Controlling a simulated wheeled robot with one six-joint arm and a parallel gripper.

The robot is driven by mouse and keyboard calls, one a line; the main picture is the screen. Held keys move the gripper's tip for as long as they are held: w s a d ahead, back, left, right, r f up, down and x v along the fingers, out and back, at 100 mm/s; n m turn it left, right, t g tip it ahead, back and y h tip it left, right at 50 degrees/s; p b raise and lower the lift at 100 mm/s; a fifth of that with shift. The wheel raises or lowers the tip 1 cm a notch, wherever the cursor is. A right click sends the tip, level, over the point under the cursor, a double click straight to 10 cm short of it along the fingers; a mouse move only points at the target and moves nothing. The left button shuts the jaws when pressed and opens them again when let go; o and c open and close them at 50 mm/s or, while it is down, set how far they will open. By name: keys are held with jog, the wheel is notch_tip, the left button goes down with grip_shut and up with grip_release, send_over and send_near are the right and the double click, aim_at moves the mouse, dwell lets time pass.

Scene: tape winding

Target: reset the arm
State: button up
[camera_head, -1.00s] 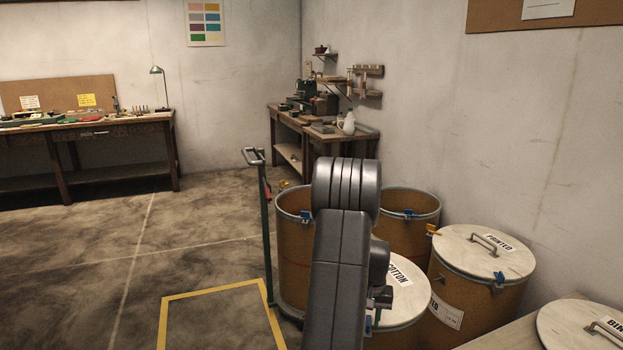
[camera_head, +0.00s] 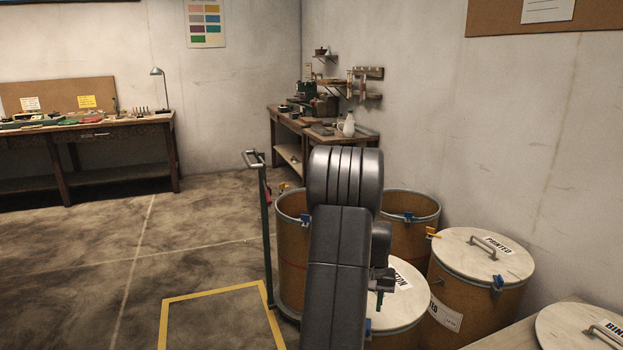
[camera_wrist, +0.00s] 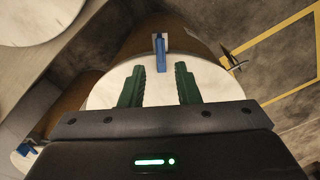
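My arm (camera_head: 338,260) rises in the middle of the head view, in front of the drums. In the wrist view my gripper (camera_wrist: 160,84) shows two green fingers set well apart with nothing between them. It is over the white lid (camera_wrist: 210,84) of a drum with a blue clasp (camera_wrist: 160,52). A gap to the lid cannot be judged. In the head view my gripper's fingers cannot be made out clearly, and the arm partly hides the cotton drum (camera_head: 408,308).
Open drums (camera_head: 292,262) and (camera_head: 412,222) stand behind my arm. The lidded printed drum (camera_head: 485,256) is to the right, near another lid (camera_head: 570,332). A trolley handle (camera_head: 265,225) stands left, by a yellow floor outline (camera_head: 215,292). The floor at left is clear.

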notch_tip(320, 180, down, 7)
jog(key=shift+f+b, duration=0.2)
jog(key=shift+b, duration=0.45)
jog(key=shift+f, duration=0.4)
jog(key=shift+r+m+b, duration=0.15)
jog(key=shift+m+b, duration=0.2)
jog(key=shift+m, duration=0.65)
jog(key=m+b, duration=0.1)
jog(key=m, duration=0.3)
jog(key=shift+a+m+b, duration=0.1)
jog(key=shift+m+b, duration=0.2)
jog(key=shift+b, duration=0.1)
jog(key=m+b, duration=0.2)
jog(key=m, duration=0.2)
jog(key=shift+m, duration=0.4)
jog(key=shift+w, duration=0.1)
